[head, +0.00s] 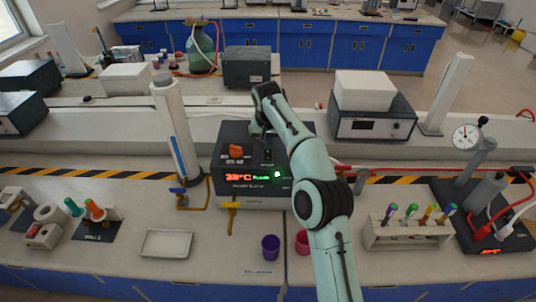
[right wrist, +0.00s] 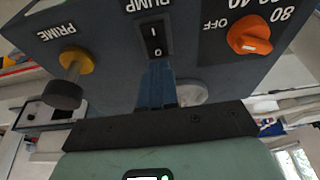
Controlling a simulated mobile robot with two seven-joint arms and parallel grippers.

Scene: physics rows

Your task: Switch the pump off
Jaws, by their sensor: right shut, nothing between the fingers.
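The dark pump unit (head: 226,187) stands on the middle bench. Its display shows a red 38°C and green lettering, with a green light (head: 277,174) beside it. The black rocker switch (right wrist: 155,40) is marked I and O under the label PUMP; it also shows small in the head view (head: 268,155). My right gripper (right wrist: 158,66) is shut and empty, with its fingertips close to the O end of the switch. I cannot tell whether they touch it. In the head view the right gripper (head: 262,132) is partly hidden by my arm. My left gripper is not in view.
An orange dial (right wrist: 250,35) and a yellow-and-black PRIME knob (right wrist: 75,62) flank the switch. In front of the unit are a yellow handle (head: 232,205), a purple cup (head: 271,247) and a white tray (head: 166,244). A tube rack (head: 400,237) stands to the right.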

